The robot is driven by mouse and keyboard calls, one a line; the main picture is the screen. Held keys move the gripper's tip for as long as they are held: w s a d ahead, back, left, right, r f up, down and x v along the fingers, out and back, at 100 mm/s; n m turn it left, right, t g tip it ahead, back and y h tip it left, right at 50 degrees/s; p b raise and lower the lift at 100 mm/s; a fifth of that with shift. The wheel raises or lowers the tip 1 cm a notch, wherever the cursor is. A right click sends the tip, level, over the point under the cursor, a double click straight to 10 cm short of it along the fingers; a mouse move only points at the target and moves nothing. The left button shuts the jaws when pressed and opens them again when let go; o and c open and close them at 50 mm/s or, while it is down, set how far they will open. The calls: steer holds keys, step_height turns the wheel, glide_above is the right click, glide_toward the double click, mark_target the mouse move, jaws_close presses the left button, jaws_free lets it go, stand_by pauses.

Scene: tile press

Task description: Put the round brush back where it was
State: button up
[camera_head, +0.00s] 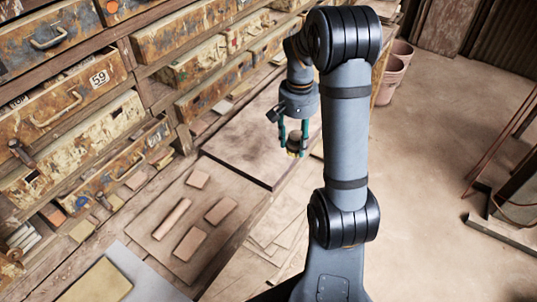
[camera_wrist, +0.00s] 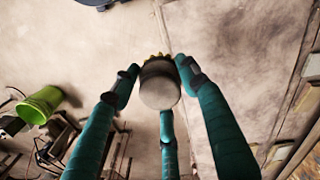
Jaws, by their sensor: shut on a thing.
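My gripper (camera_head: 293,135) points down with its green fingers closed around the round brush (camera_head: 294,145). It is held above the right edge of the dark slab on the bench, near the middle of the head view. In the wrist view the brush (camera_wrist: 160,86) shows as a pale round disc with a dark side and yellow bristles at its far edge. Several green fingers surround it there. The gap beneath the brush is hard to judge. The place where it stood before cannot be told from these frames.
The dark slab (camera_head: 240,148) looks bare. A wooden board (camera_head: 165,248) with several tiles lies in front of it. Worn drawers (camera_head: 75,95) line the left side. Pots (camera_head: 392,72) stand at the back right. A green bucket (camera_wrist: 40,104) lies at the left in the wrist view.

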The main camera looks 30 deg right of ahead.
steer(key=w+a+f+p, duration=0.1)
steer(key=w+f, duration=0.1)
steer(key=w, duration=0.1)
steer(key=w+a+f+p, duration=0.1)
steer(key=w, duration=0.2)
steer(key=w+a+f+p, duration=0.1)
steer(key=w+a+f, duration=0.1)
steer(key=w, duration=0.1)
steer(key=shift+f, duration=0.3)
step_height(320, 180, down, 4)
steer(key=shift+r+p, duration=0.2)
steer(key=shift+p, duration=0.7)
steer(key=shift+w+f, duration=0.1)
steer(key=shift+f, duration=0.25)
steer(key=shift+f, duration=0.15)
steer(key=o, duration=0.6)
steer(key=shift+b, duration=0.3)
steer(key=o, duration=0.4)
steer(key=shift+o, duration=0.2)
